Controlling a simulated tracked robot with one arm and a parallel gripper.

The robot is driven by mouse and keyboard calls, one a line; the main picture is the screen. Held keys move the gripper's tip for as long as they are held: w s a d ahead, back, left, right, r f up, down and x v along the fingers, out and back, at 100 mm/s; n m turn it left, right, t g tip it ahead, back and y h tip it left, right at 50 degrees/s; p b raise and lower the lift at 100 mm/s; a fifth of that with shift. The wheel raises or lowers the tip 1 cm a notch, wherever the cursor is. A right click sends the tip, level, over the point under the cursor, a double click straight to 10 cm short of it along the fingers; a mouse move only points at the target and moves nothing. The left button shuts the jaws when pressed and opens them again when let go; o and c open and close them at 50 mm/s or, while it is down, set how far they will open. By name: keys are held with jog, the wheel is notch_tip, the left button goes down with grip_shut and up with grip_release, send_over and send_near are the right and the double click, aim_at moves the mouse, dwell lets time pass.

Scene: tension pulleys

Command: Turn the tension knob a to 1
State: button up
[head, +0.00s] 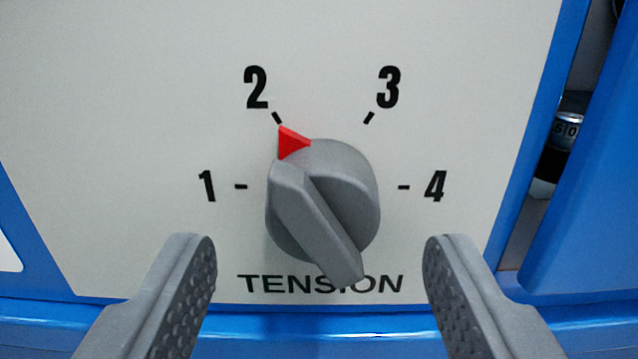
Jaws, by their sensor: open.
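The grey tension knob (323,205) sits on a pale panel (110,110) in the head view. Its red pointer (292,143) points up and left at the tick by the 2 (256,88). The 1 mark (207,186) is at the knob's left. The knob's raised grip bar runs from upper left to lower right. My gripper (320,265) is open and empty. Its two fingers stand apart at the lower left and lower right of the knob, and neither appears to touch it.
The 3 (388,87) and 4 (434,186) marks are on the knob's right side. The word TENSION (319,284) is below, partly covered by the knob. A blue frame (330,325) borders the panel.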

jog(key=shift+w, duration=1.15)
jog(key=c, duration=1)
jog(key=shift+d, duration=0.15)
